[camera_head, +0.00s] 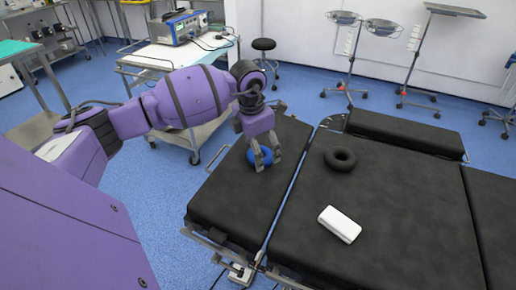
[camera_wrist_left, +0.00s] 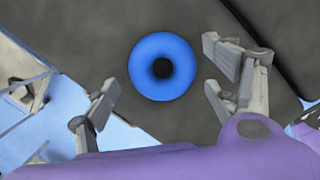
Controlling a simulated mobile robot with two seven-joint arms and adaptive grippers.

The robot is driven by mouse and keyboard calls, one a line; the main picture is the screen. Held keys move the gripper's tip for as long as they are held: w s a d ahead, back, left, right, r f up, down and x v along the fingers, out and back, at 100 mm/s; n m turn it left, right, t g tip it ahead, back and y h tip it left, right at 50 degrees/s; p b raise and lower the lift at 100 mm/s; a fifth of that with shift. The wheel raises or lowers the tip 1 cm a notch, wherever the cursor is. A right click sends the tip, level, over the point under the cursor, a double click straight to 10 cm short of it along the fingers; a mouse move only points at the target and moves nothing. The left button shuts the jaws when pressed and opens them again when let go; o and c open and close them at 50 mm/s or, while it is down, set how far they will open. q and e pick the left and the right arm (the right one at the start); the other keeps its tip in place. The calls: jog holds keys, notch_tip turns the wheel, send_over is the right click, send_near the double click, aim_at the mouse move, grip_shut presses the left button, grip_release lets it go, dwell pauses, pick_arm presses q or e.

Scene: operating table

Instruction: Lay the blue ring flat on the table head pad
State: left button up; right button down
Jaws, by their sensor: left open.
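The blue ring (camera_wrist_left: 140,68) shows whole in the left wrist view, face-on, with its dark centre hole clear. In the head view the blue ring (camera_head: 261,160) appears to lie flat on the black table head pad (camera_head: 228,205), partly hidden by my fingers. My left gripper (camera_head: 264,160) points down over the ring. Its fingers are spread on either side of the ring, and in the left wrist view there is a visible gap between them and it. My right gripper is not in view.
A black ring (camera_head: 340,153) and a white box (camera_head: 339,224) lie on the larger table pad (camera_head: 395,220) to the right, across a narrow gap. A cart with a device (camera_head: 186,27) stands behind my left arm. The near part of the head pad is clear.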

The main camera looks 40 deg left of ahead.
pick_arm(q)
jog(key=shift+r, duration=0.1)
notch_tip(320, 180, up, 12)
jog(key=s, duration=0.2)
dwell(0.3)
dwell(0.5)
